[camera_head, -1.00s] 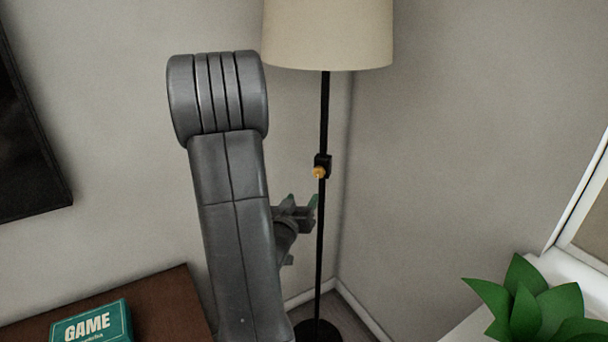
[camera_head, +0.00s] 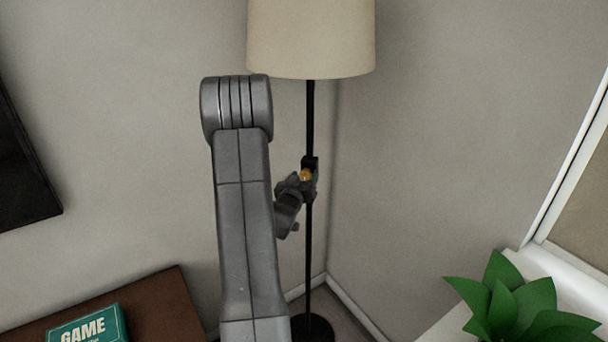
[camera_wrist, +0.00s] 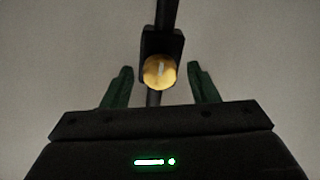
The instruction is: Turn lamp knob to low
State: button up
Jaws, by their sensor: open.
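The floor lamp has a beige shade (camera_head: 311,38) and a thin black pole (camera_head: 309,250). Its round yellow-orange knob (camera_head: 306,175) sits on a black block partway up the pole. In the wrist view the knob (camera_wrist: 159,72) faces me with a pale mark pointing roughly straight up. My gripper (camera_head: 307,184) is at the knob's height in front of the pole. In the wrist view my gripper (camera_wrist: 160,82) is open, with one green fingertip on each side of the knob and a visible gap on both sides. Neither finger appears to touch it.
A brown table (camera_head: 160,305) with a green game box (camera_head: 87,328) is at lower left. A dark wall panel (camera_head: 25,160) hangs at far left. A green plant (camera_head: 505,300) stands by the window at right. The lamp stands in the wall corner.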

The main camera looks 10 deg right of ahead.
jog(key=shift+w+d, duration=0.1)
jog(key=shift+w, duration=0.05)
jog(key=shift+c, duration=0.2)
jog(key=c, duration=0.9)
jog(key=shift+f, duration=0.1)
jog(key=shift+c, duration=0.2)
